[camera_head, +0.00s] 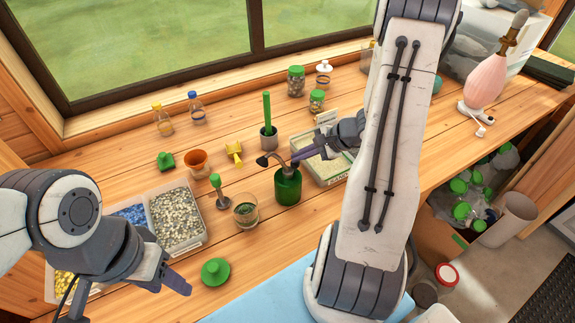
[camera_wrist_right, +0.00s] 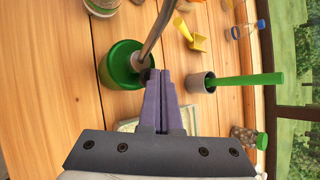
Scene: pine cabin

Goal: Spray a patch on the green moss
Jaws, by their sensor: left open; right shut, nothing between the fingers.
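A green spray bottle (camera_head: 287,190) with a grey metal spout stands upright on the bench; it also shows in the right wrist view (camera_wrist_right: 112,66). My right gripper (camera_head: 296,156) is shut and empty, its fingertips beside the bottle's top. In the right wrist view my right gripper's fingertips (camera_wrist_right: 164,72) are close to the bottle's neck; I cannot tell whether they touch. A glass jar (camera_head: 246,217) with dark green contents, perhaps the moss, stands open left of the bottle. My left gripper (camera_head: 172,286) is open and empty, low at the left, near a round green lid (camera_head: 215,271).
A green-handled tamper (camera_head: 217,190), terracotta pot (camera_head: 196,164), yellow scoop (camera_head: 234,153) and grey cup (camera_head: 268,138) with a green stick stand close by. A gravel tray (camera_head: 176,222) is at left. A labelled tray (camera_head: 325,170) lies behind my right arm.

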